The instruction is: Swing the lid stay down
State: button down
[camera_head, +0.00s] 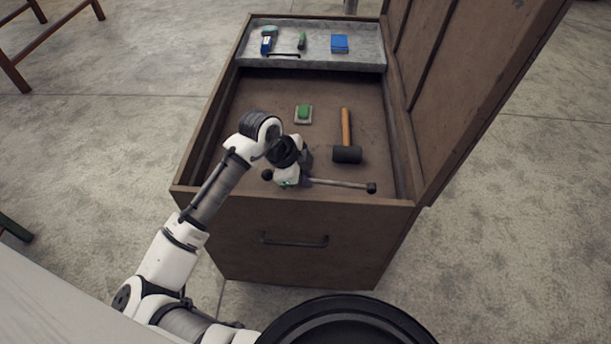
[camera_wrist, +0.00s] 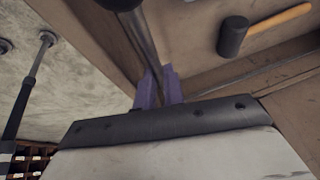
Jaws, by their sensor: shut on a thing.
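The lid stay (camera_head: 340,184) is a thin grey metal rod with a dark knob at its right end. It spans the front part of the open wooden chest, close to the front wall, in the head view. My gripper (camera_head: 290,180) is at the rod's left part, with another dark knob just left of it. In the wrist view the rod (camera_wrist: 146,42) runs from a dark knob at the top down between the purple fingers of my gripper (camera_wrist: 159,80), which are shut on it. The lid (camera_head: 465,80) stands open on the right. The stay's joint to the chest is unclear.
A mallet (camera_head: 346,135) and a green-topped block (camera_head: 303,113) lie on the chest floor. A grey tray (camera_head: 345,63) at the back holds small tools and a blue box (camera_head: 340,43). The front wall (camera_head: 350,240) has a handle. Concrete floor surrounds the chest.

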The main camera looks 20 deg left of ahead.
jog(key=shift+a+f+h+b, duration=0.1)
jog(key=shift+f+h+b, duration=0.4)
jog(key=shift+f+b, duration=0.45)
jog(key=shift+r, duration=0.25)
jog(key=c, duration=1.5)
grip_release()
jog(key=v, duration=0.7)
jog(key=b+v, duration=0.1)
jog(key=v, duration=0.5)
jog(key=shift+s+a+r, duration=0.2)
jog(key=shift+s+r, duration=0.05)
jog(key=shift+s, duration=0.05)
